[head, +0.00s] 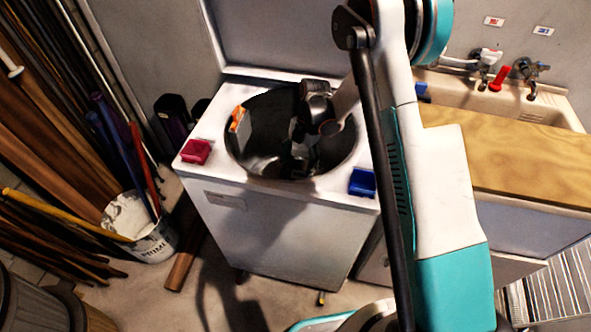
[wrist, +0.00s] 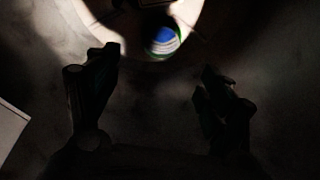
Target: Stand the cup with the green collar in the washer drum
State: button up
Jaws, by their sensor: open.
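The washer (head: 275,225) stands with its lid up, and its dark round drum (head: 262,112) opens at the top. My gripper (head: 303,160) reaches down into the drum, partly lost in shadow. In the wrist view my gripper (wrist: 160,60) has its two dark fingers spread apart with nothing held between them. A small round thing with green edges and a blue and white face, seemingly the cup with the green collar (wrist: 162,41), sits in a bright patch just beyond the fingertips, apart from them. Whether it stands upright is unclear. The cup cannot be made out in the head view.
An orange and white box (head: 239,124) is at the drum's left side. A red container (head: 196,151) and a blue one (head: 362,182) sit on the washer top beside the opening. A wooden counter (head: 515,160) and sink are to the right; a bucket (head: 150,243) is at left.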

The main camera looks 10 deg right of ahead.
jog(key=s+d+r+m+t, duration=0.25)
jog(key=r+m, duration=0.35)
jog(key=r, duration=0.6)
jog(key=s+d+r+m+t, duration=0.2)
jog(key=s+r+m, duration=0.3)
jog(key=r, duration=0.7)
jog(key=s+d+r+m+t+h, duration=0.1)
jog(key=s+r+m, duration=0.3)
jog(key=s+m, duration=0.4)
jog(key=s+d+r+m+t+h, duration=0.1)
jog(key=s+d+r+m+t, duration=0.2)
jog(key=s+m, duration=0.5)
jog(key=shift+s+d+r+t, duration=0.4)
jog(key=shift+s+r+t, duration=0.2)
jog(key=shift+r, duration=0.2)
